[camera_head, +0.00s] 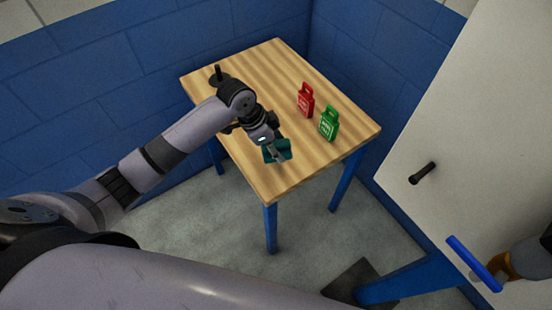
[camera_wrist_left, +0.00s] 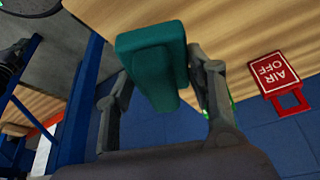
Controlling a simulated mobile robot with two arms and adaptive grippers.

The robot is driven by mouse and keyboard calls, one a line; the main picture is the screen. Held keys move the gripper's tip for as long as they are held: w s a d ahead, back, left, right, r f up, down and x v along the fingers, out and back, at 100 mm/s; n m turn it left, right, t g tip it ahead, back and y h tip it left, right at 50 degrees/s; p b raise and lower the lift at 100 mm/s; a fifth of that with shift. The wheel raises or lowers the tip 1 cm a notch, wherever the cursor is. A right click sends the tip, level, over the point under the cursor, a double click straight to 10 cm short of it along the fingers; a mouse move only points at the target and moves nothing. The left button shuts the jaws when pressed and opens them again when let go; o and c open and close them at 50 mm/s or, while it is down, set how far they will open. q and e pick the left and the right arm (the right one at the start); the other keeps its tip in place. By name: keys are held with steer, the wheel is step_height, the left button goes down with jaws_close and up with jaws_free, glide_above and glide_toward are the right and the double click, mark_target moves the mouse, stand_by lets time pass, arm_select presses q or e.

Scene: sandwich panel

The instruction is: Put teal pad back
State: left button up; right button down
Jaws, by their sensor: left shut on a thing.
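The teal pad (camera_head: 283,152) is in my left gripper (camera_head: 272,147), over the front part of the wooden table (camera_head: 220,88). In the left wrist view the pad (camera_wrist_left: 152,55) is a thick teal block between the two fingers of my left gripper (camera_wrist_left: 162,85). The fingers are shut on its sides. I cannot tell whether the pad touches the table top or is held just above it.
A red tag (camera_head: 305,101) and a green tag (camera_head: 328,124) stand on the table to the right of my left gripper. The red tag reads AIR OFF in the wrist view (camera_wrist_left: 278,75). A white panel (camera_head: 470,130) with a black handle (camera_head: 422,173) is at right.

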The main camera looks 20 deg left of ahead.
arm_select(q)
step_height(320, 180, down, 8)
steer(key=shift+r, duration=0.2)
steer(key=shift+f, duration=0.1)
steer(key=o, duration=1.1)
steer(key=shift+r, duration=0.2)
steer(key=v, duration=1.1)
steer(key=shift+s+a+r, duration=0.1)
steer(key=shift+a+r, duration=0.05)
steer(key=shift+r, duration=0.25)
